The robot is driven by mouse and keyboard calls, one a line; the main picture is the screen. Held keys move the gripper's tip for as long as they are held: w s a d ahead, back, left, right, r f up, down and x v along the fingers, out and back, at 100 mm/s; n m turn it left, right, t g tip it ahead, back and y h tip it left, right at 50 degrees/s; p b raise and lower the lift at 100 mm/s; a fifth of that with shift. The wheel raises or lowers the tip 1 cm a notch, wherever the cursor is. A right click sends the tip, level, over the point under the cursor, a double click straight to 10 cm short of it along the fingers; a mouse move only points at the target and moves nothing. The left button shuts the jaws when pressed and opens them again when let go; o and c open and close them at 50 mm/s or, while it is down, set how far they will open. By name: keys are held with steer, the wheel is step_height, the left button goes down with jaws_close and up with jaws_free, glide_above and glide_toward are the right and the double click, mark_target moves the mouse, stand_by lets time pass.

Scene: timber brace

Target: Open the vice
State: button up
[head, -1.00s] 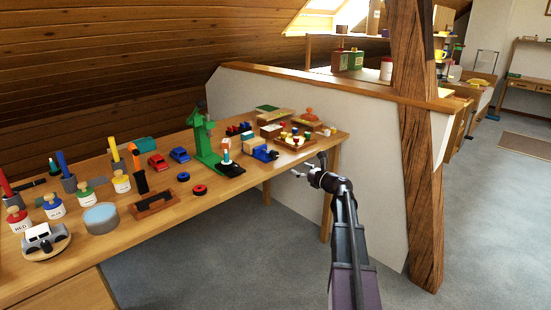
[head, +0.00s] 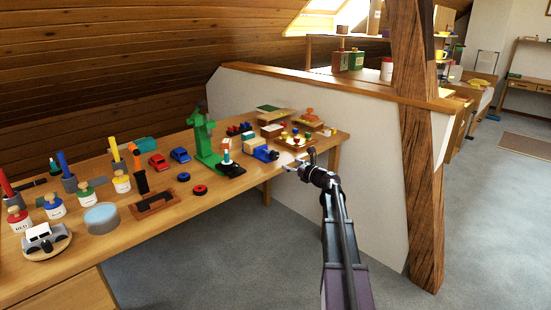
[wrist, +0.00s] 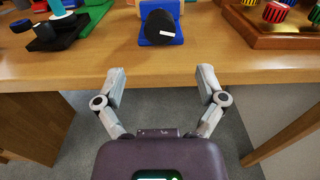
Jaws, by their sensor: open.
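The blue vice (head: 262,154) is near the table's front edge, right of the green press. In the wrist view its blue body (wrist: 176,8) is at the top centre, with a black round knob (wrist: 158,27) facing me and a small white mark on it. A light block (head: 250,142) sits at the vice in the head view; I cannot tell whether the jaws touch it. My gripper (head: 299,163) is open and empty. In the wrist view its fingers (wrist: 161,80) are spread apart just in front of the table edge, short of the knob and roughly in line with it.
The green press (head: 204,140) stands left of the vice. A wooden tray of coloured pieces (head: 295,143) is close on the right. The wooden table's front edge (wrist: 225,68) lies between my fingers and the vice. The floor in front is clear.

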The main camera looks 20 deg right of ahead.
mark_target(277, 157)
steer(key=x, duration=0.8)
steer(key=shift+w+a, duration=0.1)
steer(key=shift+w, duration=0.2)
steer(key=c, duration=1.1)
